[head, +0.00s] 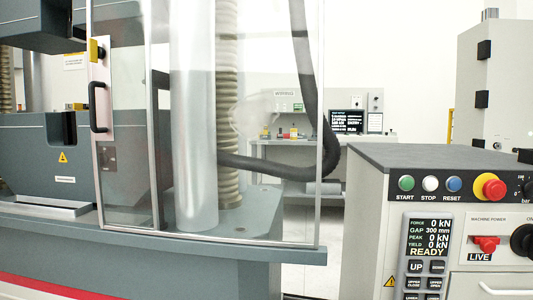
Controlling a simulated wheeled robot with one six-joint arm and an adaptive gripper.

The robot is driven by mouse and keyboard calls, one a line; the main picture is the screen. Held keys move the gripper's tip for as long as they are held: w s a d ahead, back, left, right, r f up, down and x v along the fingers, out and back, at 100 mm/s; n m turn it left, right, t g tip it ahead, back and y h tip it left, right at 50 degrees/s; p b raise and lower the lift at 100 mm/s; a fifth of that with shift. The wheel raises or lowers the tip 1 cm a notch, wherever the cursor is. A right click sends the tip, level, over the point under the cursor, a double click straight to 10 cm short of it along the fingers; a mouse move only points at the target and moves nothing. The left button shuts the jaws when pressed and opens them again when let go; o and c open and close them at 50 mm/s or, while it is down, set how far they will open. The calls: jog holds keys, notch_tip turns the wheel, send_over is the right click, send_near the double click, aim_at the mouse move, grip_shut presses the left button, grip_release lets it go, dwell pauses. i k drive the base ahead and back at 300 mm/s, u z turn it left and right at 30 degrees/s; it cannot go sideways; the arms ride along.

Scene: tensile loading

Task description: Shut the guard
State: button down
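The guard (245,120) is a clear panel in a silver frame on the testing machine, standing over the right part of the machine front. Its left edge carries a black handle (97,107) on a pale metal plate, with a yellow-and-black block (96,50) above. Left of this edge the grey machine body (55,150) shows with no panel in front of it. A metal column (195,130) and a ribbed column cover (228,100) show through the panel. My gripper is not in view.
A control cabinet (430,163) stands at the right, with START, STOP and RESET buttons, a red emergency knob (491,187) and a handset (427,255) reading READY, gap 300 mm. A dark hose (331,150) curves near the guard's right edge. A bench (385,140) stands behind.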

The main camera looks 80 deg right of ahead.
aim_at(99, 88)
jog(key=i, duration=1)
jog(key=z, duration=3.8)
